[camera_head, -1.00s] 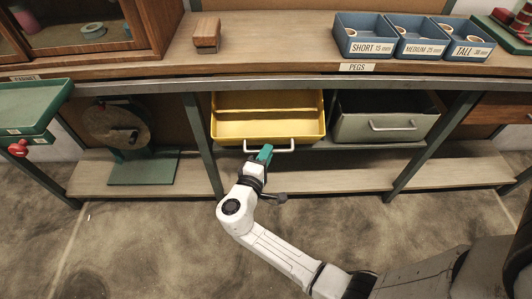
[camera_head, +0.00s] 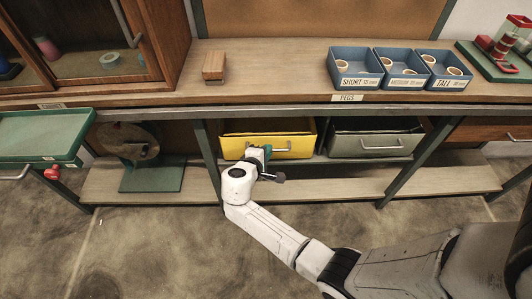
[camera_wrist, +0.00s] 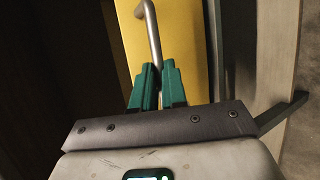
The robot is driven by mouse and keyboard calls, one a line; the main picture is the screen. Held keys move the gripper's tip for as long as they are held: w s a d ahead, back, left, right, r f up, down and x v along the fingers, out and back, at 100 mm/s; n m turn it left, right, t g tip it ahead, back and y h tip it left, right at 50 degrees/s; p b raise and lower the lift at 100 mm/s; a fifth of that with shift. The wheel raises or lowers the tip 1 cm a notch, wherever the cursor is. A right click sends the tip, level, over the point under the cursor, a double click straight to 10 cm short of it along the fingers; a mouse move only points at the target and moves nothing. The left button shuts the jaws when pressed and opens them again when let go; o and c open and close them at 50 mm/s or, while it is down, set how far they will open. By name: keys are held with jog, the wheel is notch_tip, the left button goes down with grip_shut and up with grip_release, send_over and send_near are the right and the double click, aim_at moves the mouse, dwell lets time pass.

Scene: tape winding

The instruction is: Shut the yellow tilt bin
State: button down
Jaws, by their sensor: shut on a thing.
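The yellow tilt bin (camera_head: 283,143) hangs under the bench and shows its yellow front with a silver bar handle (camera_head: 281,149). In the wrist view the yellow front (camera_wrist: 190,45) fills the top middle, with the handle (camera_wrist: 152,30) running down between the fingers. My gripper (camera_head: 261,151) has green fingers and is at the left part of the handle. In the wrist view my gripper (camera_wrist: 156,75) is shut on the handle. The fingertips hide part of it.
A grey bin (camera_head: 375,143) with a handle sits right beside the yellow one. A bench leg (camera_head: 207,155) stands close on the left. A lower shelf (camera_head: 330,185) runs below. Peg trays (camera_head: 355,68) and a wooden block (camera_head: 214,64) are on the bench top.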

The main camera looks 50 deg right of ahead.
jog(key=shift+w+d+r, duration=0.1)
jog(key=shift+w+r, duration=0.1)
jog(key=c, duration=1.2)
grip_release()
jog(key=shift+d+f, duration=0.1)
jog(key=shift+o, duration=0.2)
jog(key=shift+s, duration=0.1)
jog(key=p+v, duration=0.2)
jog(key=v, duration=0.9)
jog(key=shift+f, duration=0.1)
